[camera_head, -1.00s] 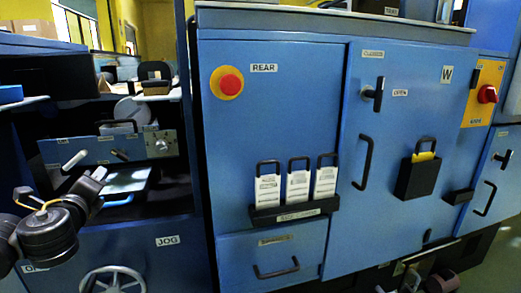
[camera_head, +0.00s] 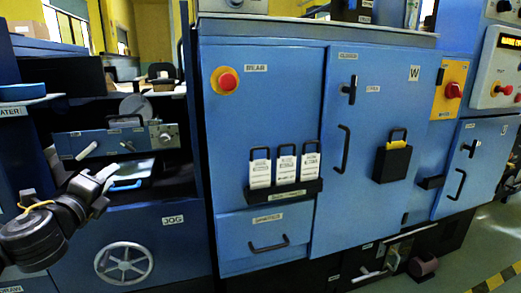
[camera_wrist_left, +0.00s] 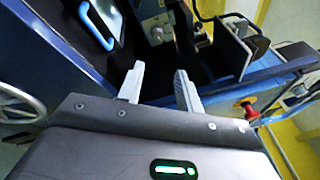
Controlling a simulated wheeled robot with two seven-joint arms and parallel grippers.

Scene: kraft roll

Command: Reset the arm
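My left gripper (camera_head: 88,186) is at the left edge of the head view, in front of the open bay of the blue machine. In the left wrist view my left gripper (camera_wrist_left: 158,88) has its two pale fingers apart with nothing between them. A blue-handled tray (camera_head: 127,184) lies in the bay just to the right of the gripper in the head view, and its blue handle (camera_wrist_left: 97,24) shows at the top left of the wrist view. The gripper appears apart from it. My right gripper is not in view.
A blue cabinet (camera_head: 262,120) with a red emergency button (camera_head: 227,81) and several white tags stands to the right. A handwheel (camera_head: 124,263) is below the bay. A control panel (camera_head: 500,75) is at far right.

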